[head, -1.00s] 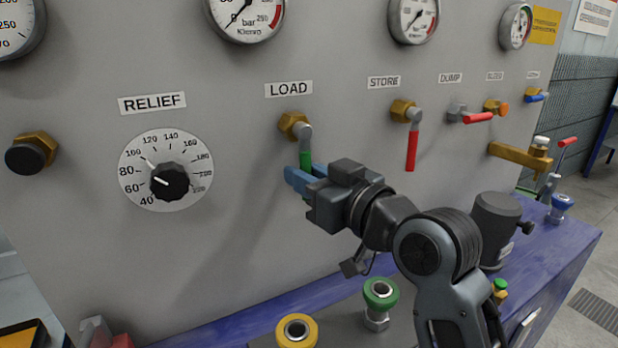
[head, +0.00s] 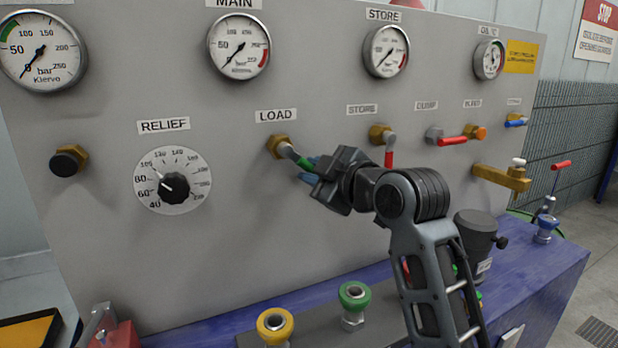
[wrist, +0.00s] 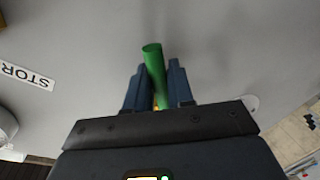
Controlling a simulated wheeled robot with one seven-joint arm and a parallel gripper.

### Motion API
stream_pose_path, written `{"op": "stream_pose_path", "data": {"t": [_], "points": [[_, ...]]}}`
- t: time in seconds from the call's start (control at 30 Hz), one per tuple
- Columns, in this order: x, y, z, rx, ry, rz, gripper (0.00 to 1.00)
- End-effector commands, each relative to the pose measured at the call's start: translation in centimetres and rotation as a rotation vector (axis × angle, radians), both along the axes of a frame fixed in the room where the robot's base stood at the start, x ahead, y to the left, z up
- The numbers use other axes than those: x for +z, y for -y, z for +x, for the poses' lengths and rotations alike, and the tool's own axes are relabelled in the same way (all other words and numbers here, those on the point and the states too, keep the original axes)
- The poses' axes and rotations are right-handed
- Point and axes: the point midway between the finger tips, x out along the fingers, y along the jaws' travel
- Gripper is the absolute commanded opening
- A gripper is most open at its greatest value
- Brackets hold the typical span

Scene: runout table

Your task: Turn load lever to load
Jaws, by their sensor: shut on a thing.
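The load lever (head: 303,163) sits on a brass fitting below the LOAD label (head: 276,115) on the grey panel. It has a grey neck and a green sleeve, and it slants down to the right. My gripper (head: 311,168) is shut on the green sleeve, its blue fingers either side of it. In the wrist view the green load lever (wrist: 153,65) stands between the two fingers of my gripper (wrist: 155,85), its end sticking out past them. Part of the sleeve is hidden by the gripper in the head view.
The store lever (head: 389,158), with a red sleeve, hangs down just right of my gripper, partly behind my arm. The relief dial (head: 173,185) is to the left. Yellow (head: 275,322) and green (head: 354,293) ringed fittings stand below. The panel under the load lever is clear.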

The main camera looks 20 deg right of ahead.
Motion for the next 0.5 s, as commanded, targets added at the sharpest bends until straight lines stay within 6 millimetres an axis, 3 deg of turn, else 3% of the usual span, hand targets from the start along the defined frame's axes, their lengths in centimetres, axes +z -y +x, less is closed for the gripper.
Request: {"op": "stream_pose_path", "data": {"t": [0.5], "points": [[2.9,1.5,0.0,0.000,0.000,-0.469,0.00]]}}
